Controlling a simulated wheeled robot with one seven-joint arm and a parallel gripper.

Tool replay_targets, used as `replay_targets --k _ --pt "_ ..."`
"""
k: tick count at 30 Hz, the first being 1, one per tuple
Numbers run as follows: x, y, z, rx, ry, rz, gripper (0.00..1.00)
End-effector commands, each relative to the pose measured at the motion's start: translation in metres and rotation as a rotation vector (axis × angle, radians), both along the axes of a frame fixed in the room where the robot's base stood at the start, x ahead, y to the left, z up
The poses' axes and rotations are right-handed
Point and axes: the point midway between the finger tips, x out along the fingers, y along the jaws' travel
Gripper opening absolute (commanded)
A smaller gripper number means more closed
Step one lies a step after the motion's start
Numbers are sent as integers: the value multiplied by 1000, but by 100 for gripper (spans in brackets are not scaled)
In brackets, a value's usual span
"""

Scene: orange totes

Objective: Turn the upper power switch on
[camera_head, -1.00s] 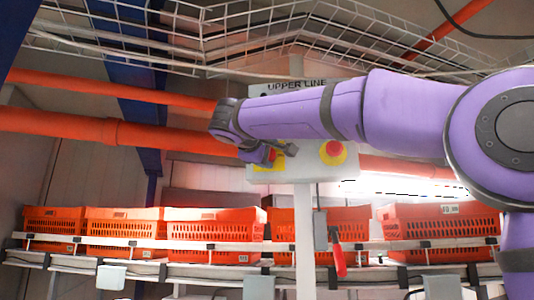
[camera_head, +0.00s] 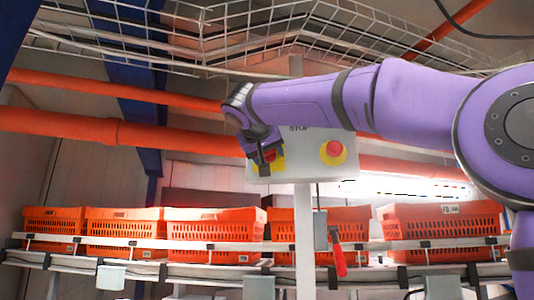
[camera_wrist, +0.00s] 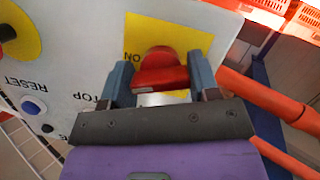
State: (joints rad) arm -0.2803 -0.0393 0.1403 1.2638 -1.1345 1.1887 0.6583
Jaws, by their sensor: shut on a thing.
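A red button on a yellow disc (camera_head: 333,152) is at the box's right. In the wrist view a blue button (camera_wrist: 33,106) sits near "RESET". Orange totes (camera_head: 215,232) line a rack below. Orange pipes (camera_head: 60,122) run behind, and a wire tray (camera_head: 250,35) hangs above.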

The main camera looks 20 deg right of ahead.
Motion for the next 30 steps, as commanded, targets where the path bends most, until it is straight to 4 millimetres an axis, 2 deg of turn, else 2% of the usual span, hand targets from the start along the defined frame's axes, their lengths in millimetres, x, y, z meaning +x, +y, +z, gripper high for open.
replay_targets --k 6,15,30 --pt "0 0 -1 157 -88 0 32" --pt "0 0 -1 303 -171 0 32" --pt "0 0 -1 366 -208 -1 32"
